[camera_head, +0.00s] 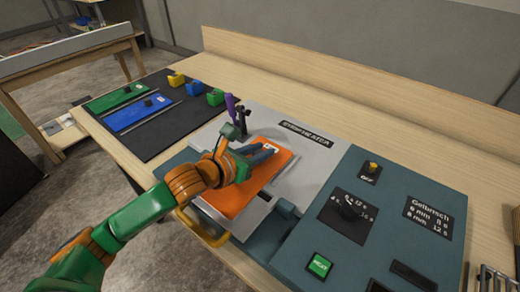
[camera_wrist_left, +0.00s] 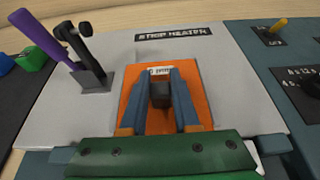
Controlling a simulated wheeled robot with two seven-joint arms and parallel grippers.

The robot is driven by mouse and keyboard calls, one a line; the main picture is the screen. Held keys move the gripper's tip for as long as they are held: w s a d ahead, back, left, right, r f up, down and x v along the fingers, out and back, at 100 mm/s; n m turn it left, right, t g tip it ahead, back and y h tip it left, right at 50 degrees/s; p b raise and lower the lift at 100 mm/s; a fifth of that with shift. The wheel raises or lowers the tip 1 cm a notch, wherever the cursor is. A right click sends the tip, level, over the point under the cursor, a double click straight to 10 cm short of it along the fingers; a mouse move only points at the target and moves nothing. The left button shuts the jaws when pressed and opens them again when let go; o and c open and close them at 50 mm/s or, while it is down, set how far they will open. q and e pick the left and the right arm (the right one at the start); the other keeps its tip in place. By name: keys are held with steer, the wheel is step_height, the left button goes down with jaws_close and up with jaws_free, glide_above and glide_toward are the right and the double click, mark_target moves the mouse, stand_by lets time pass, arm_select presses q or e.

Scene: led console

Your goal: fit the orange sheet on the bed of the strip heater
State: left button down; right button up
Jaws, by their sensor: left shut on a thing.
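The orange sheet (camera_head: 232,203) lies flat over the front part of the grey strip heater plate (camera_head: 312,178), slanting in the head view. It also shows in the wrist view (camera_wrist_left: 203,82), with a small white label at its far end. My left gripper (camera_head: 266,153) is over the sheet, its blue fingers shut on the dark block (camera_wrist_left: 160,94) on top of the sheet. The fingers and wrist hide part of the sheet and the bed under it. I cannot tell whether the sheet touches the bed. My right gripper is not in view.
A purple-handled lever clamp (camera_head: 231,108) stands just behind and left of the sheet. A yellow handle (camera_head: 207,236) sits at the front. The teal control panel (camera_head: 300,243) is to the right. A black mat (camera_head: 165,137) with green and blue sheets lies left.

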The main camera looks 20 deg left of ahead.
arm_select(q)
steer(key=shift+f+b, duration=0.35)
steer(key=shift+f, duration=0.3)
stand_by(0.4)
steer(key=c, duration=0.6)
jaws_free()
steer(key=shift+o, duration=0.2)
steer(key=v, duration=0.6)
steer(key=shift+a+b, duration=0.1)
steer(key=shift+b, duration=0.25)
steer(key=shift+s+a+r, duration=0.1)
steer(key=shift+s+r, duration=0.2)
steer(key=shift+s, duration=0.25)
steer(key=shift+r, duration=0.1)
